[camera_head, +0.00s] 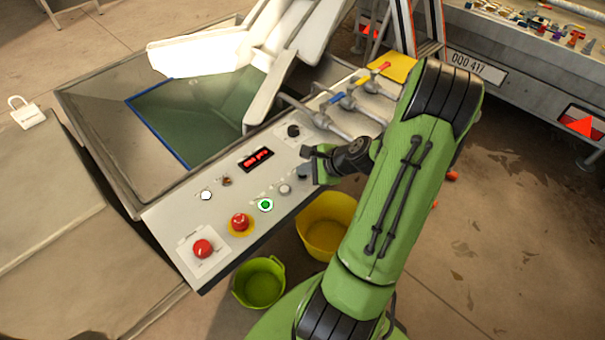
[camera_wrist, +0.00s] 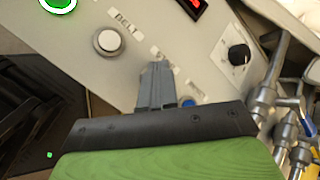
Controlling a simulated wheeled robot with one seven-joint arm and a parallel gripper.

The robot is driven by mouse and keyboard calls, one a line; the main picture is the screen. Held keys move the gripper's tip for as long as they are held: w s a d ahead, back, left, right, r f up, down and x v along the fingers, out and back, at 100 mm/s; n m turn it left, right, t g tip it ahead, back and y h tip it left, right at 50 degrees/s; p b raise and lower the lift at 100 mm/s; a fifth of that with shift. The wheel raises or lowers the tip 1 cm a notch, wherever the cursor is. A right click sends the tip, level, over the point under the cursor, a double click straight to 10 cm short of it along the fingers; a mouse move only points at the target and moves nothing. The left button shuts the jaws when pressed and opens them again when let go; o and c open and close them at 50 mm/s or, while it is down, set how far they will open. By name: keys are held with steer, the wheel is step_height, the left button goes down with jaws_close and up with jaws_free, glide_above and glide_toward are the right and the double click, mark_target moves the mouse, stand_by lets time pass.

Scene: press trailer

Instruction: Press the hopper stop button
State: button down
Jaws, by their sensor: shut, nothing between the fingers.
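The sloping light grey control panel (camera_head: 180,222) carries several buttons. A red mushroom button on a yellow collar (camera_head: 240,222), a red knob (camera_head: 203,249), a lit green button (camera_head: 265,205) and a white button (camera_head: 206,195) show in the head view. A pale round button (camera_wrist: 109,42) labelled BELT sits left of my fingers in the wrist view. A blue-grey button (camera_wrist: 188,103) is mostly hidden by my fingers. I cannot read which button is labelled hopper stop. My gripper (camera_head: 312,163) is shut and empty, close over the panel's right part (camera_wrist: 155,72); contact cannot be told.
A black dial (camera_head: 293,131), a red display (camera_head: 256,159) and metal valves (camera_head: 322,120) lie near my gripper. The open hopper (camera_head: 110,165) is behind the panel. Yellow (camera_head: 325,240) and green (camera_head: 262,287) buckets stand below its front edge.

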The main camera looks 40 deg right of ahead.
mark_target(306, 177)
steer(key=shift+r+p, duration=0.8)
steer(key=shift+p, duration=0.05)
step_height(306, 177, up, 5)
steer(key=p, duration=0.5)
steer(key=shift+r, duration=0.1)
stand_by(0.4)
